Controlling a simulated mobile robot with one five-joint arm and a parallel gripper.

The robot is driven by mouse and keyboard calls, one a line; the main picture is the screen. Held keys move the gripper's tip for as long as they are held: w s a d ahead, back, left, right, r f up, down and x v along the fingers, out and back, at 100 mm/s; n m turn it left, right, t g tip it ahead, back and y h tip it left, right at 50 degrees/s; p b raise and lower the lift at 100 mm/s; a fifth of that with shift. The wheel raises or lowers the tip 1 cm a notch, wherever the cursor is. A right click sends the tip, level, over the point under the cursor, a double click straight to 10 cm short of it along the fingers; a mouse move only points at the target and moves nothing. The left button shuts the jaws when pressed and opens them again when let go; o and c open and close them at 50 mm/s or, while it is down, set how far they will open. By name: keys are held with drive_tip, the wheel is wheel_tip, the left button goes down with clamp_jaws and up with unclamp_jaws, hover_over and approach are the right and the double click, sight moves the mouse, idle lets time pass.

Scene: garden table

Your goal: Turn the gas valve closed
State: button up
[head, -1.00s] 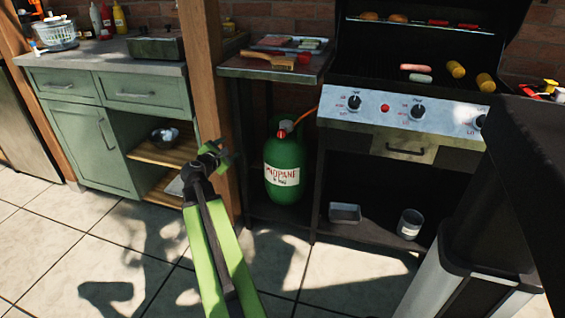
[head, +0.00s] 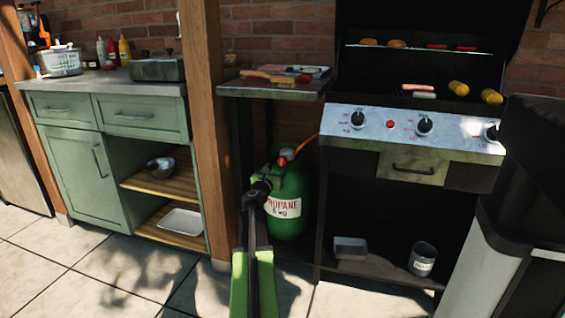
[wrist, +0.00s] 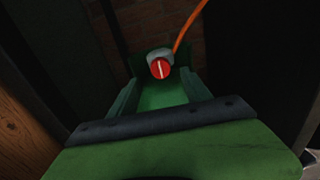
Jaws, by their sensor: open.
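The gas valve is a red knob (head: 283,161) on top of the green propane tank (head: 287,225), which stands under the side shelf left of the grill. In the wrist view the red knob (wrist: 160,68) shows a pale line running nearly upright, on a grey fitting with an orange hose. My gripper (head: 275,168) is in front of the tank's upper left, close to the knob. In the wrist view my gripper (wrist: 158,92) is open and empty, with the knob seen ahead beyond the fingertips. I cannot tell the exact gap. My arm hides part of the tank's left side.
A wooden post (head: 201,130) stands left of the tank, and the grill's dark frame (head: 325,215) stands to its right. The side shelf (head: 275,90) hangs above. A metal tray (head: 350,247) and a can (head: 422,259) sit on the grill's lower shelf.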

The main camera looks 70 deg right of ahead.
sight(281, 161)
drive_tip(key=d, duration=0.8)
drive_tip(key=shift+w+d, duration=0.2)
drive_tip(key=shift+d, duration=0.2)
drive_tip(key=c, duration=1.2)
drive_tip(key=shift+d, duration=0.1)
clamp_jaws()
